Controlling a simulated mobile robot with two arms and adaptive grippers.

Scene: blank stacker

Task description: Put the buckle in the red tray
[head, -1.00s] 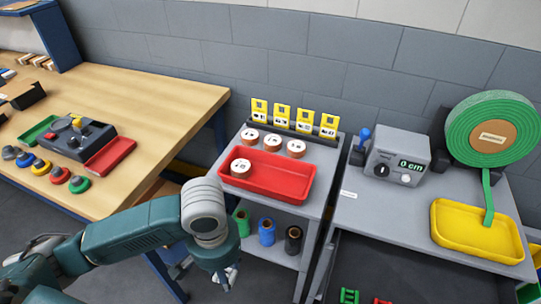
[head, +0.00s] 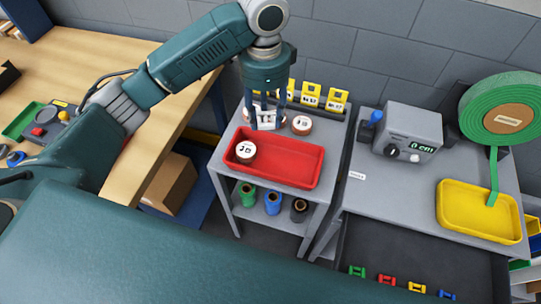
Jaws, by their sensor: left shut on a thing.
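The red tray (head: 307,166) lies on the small grey cart in the middle of the head view. One white-topped roll (head: 246,152) stands in its left part. My left gripper (head: 266,122) points down over the tray's back edge. It is shut on a small pale grey-white buckle (head: 265,118), whose outline is partly covered by the fingers. The buckle appears held above the cart. My right gripper is not in view.
More white-topped rolls (head: 301,125) stand behind the tray, partly hidden by my gripper, with yellow cards (head: 337,100) in a rack behind. An open drawer at lower right holds several coloured buckles (head: 387,280). A yellow tray (head: 480,212) sits right. The red tray's right part is empty.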

